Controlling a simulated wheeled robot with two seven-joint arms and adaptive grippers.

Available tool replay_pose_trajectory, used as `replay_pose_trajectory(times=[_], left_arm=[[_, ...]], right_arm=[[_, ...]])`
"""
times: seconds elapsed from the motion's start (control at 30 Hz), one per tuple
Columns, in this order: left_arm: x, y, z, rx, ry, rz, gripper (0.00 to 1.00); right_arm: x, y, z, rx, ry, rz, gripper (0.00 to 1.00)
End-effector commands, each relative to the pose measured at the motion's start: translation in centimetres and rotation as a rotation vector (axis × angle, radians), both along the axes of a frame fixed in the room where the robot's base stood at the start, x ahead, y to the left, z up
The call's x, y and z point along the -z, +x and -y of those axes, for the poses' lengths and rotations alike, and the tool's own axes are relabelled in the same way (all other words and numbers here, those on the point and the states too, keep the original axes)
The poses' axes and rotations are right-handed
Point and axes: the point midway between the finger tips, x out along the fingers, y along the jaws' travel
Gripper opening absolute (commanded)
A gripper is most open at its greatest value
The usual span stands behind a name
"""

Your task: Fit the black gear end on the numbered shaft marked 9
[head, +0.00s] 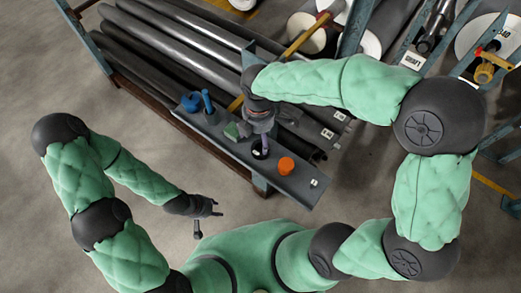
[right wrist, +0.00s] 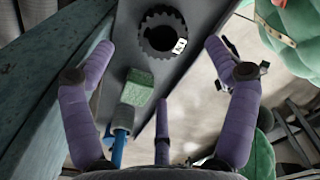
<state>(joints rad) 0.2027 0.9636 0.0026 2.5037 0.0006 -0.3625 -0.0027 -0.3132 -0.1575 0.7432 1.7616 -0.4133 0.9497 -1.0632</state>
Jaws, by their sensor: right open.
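The black gear end (right wrist: 146,38) lies on the grey front ledge, with a small white tag at its rim; the tag's number is too small to read. In the head view the gear end (head: 260,153) is partly covered by my right gripper (head: 264,143). My right gripper is open and empty, its purple fingers spread above the ledge, short of the gear end in the right wrist view (right wrist: 160,75). Several dark shafts (head: 180,50) lie in the rack; some ends carry white tags (head: 340,116), numbers unreadable. My left gripper (head: 209,218) hangs empty, fingers apart, in front of the rack.
The green block (right wrist: 138,88) is close to my right fingers. White rolls (head: 385,25) stand behind. Floor at the left is clear.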

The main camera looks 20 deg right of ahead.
Motion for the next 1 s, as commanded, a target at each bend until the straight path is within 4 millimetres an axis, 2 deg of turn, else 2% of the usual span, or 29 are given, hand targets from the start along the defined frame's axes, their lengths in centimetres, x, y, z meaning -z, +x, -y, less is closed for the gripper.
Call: replay_pose_trajectory(times=[0.03, 0.27, 0.57, 0.83, 0.87, 1.0], left_arm=[[0.4, 0.0, 0.0, 0.0, 0.0, 0.0, 0.4], [1.1, 0.0, 0.0, 0.0, 0.0, 0.0, 0.4], [3.5, 0.0, 0.0, 0.0, 0.0, 0.0, 0.4], [3.5, 0.0, 0.0, 0.0, 0.0, 0.0, 0.4], [3.5, 0.0, 0.0, 0.0, 0.0, 0.001, 0.4], [3.5, 0.0, 0.0, 0.0, 0.0, 0.001, 0.4]], right_arm=[[0.8, 0.0, 0.0, 0.001, 0.0, -0.001, 0.87], [2.0, -0.1, 0.1, 0.001, 0.001, 0.001, 0.87], [5.9, -0.6, 0.2, 0.0, 0.001, 0.0, 0.87], [6.1, -0.5, 0.2, 0.001, 0.001, 0.001, 0.87], [6.1, -0.5, 0.2, 0.001, 0.001, 0.001, 0.84], [6.1, -0.5, 0.2, 0.001, 0.001, 0.001, 0.45]])
